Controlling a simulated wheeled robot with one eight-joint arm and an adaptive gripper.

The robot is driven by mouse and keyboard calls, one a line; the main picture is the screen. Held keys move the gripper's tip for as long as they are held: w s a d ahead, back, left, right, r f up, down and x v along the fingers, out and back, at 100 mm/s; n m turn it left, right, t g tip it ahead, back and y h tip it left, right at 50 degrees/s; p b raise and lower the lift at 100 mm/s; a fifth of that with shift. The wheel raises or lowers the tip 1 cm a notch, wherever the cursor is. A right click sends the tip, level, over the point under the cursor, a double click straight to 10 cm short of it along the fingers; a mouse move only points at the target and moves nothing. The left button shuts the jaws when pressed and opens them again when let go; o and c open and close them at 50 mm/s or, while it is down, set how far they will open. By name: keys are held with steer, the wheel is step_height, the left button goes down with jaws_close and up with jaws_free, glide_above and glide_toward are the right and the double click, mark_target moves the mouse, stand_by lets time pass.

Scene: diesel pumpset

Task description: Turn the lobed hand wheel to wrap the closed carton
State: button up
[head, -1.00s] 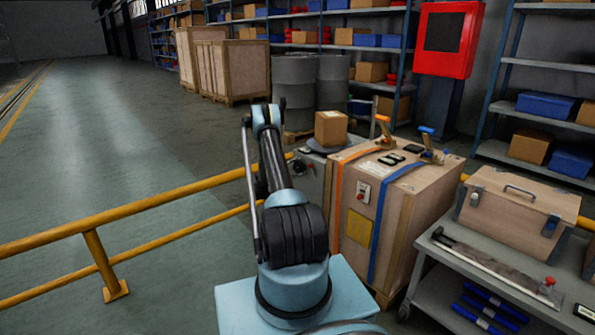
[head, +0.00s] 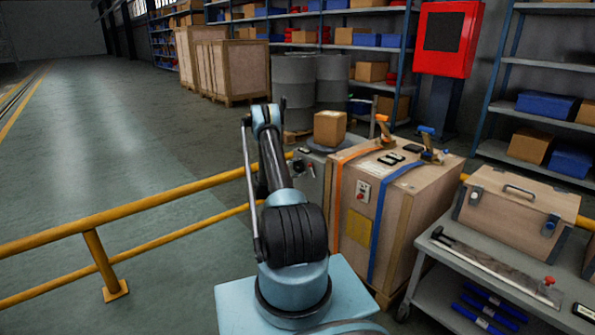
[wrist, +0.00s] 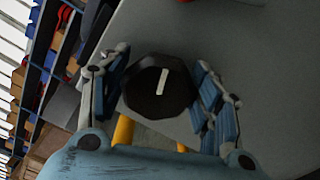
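The black lobed hand wheel (wrist: 158,86) with a white mark on its face sits between my fingers in the wrist view. My gripper (wrist: 160,72) has its blue pads against opposite sides of the wheel, with no clear gap on either side. In the head view my arm hides the fingers. The closed carton (head: 330,128) is brown and stands upright on a round grey turntable (head: 326,144), on top of the grey machine (head: 315,175) behind my arm.
A large wooden crate (head: 410,212) with orange and blue straps stands right of the machine. A yellow rail (head: 150,205) runs across the left. A grey cart (head: 425,245) with a wooden box (head: 520,207) is at right. The left floor is clear.

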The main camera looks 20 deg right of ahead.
steer(key=o, duration=0.4)
steer(key=shift+s+d+f, duration=0.1)
steer(key=shift+s, duration=0.05)
steer(key=shift+c, duration=0.2)
steer(key=v, duration=1.2)
steer(key=a+n, duration=0.5)
steer(key=n, duration=0.8)
steer(key=x, duration=1.6)
steer(key=shift+s+d+r, duration=0.25)
steer(key=shift+d+r, duration=0.05)
steer(key=shift+d, duration=0.1)
